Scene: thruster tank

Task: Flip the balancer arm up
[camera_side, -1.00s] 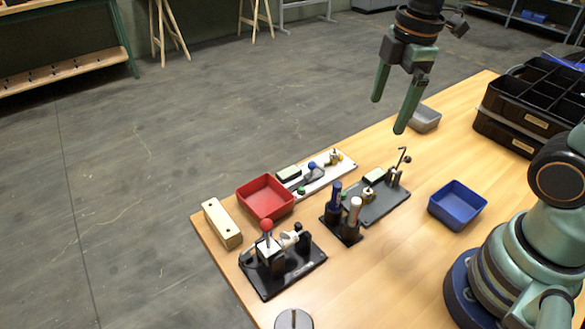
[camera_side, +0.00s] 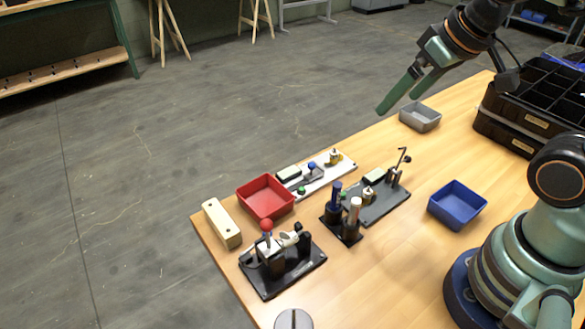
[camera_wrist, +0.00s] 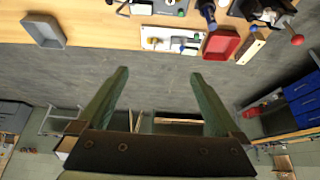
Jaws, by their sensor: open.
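I cannot tell for sure which part is the balancer arm. A dark grey plate (camera_side: 378,207) on the table carries a small block and a thin, bent black rod (camera_side: 403,158) standing at its far right end. A white plate (camera_side: 328,180) behind it carries small parts with blue, green and yellow pieces; it also shows in the wrist view (camera_wrist: 155,32). My gripper (camera_side: 397,103) is open and empty, high above the table's far edge, apart from all fixtures.
A red bin (camera_side: 252,200), a wooden block (camera_side: 222,223), a black holder with upright cylinders (camera_side: 343,229), a blue bin (camera_side: 452,215) and a grey tray (camera_side: 420,125) stand on the table. Black crates (camera_side: 512,137) are at the back right.

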